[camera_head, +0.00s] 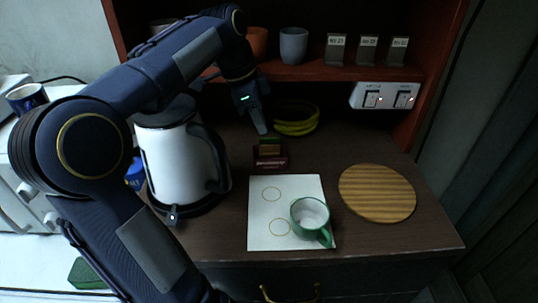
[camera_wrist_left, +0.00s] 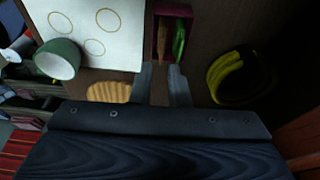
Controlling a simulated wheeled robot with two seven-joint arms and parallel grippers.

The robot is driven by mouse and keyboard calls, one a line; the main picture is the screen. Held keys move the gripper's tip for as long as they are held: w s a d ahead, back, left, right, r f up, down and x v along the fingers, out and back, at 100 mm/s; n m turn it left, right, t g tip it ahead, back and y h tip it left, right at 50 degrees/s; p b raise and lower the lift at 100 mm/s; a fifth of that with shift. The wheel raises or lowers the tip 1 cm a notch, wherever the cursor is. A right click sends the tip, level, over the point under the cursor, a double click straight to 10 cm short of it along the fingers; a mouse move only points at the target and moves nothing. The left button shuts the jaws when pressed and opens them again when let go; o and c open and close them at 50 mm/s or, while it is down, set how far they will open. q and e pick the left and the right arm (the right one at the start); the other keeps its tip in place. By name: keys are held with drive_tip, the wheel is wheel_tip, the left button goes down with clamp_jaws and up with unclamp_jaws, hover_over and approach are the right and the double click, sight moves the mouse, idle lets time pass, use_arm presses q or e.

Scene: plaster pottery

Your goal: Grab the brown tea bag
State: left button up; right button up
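A small dark red box (camera_head: 270,163) stands on the dark counter, and in the left wrist view it shows at the top (camera_wrist_left: 172,8). It holds a brown tea bag (camera_wrist_left: 163,42) and a green tea bag (camera_wrist_left: 179,42) side by side. My left gripper (camera_head: 261,128) is above and behind the box in the head view. In the left wrist view its two fingers (camera_wrist_left: 161,72) are apart with nothing between them, and the brown tea bag lies beyond their tips. My right gripper is not in view.
A white kettle (camera_head: 177,160) stands left of the box, close to my left arm. A white mat (camera_head: 262,215) with printed circles holds a green mug (camera_head: 311,215). A round wooden board (camera_head: 377,193) lies right. A yellow-and-dark round object (camera_head: 297,127) sits behind, under the shelf (camera_head: 320,72).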

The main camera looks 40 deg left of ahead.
sight(269, 145)
use_arm(q)
drive_tip(key=x, duration=0.6)
drive_tip(key=shift+w+f, duration=0.1)
drive_tip(key=shift+f, duration=0.2)
clamp_jaws()
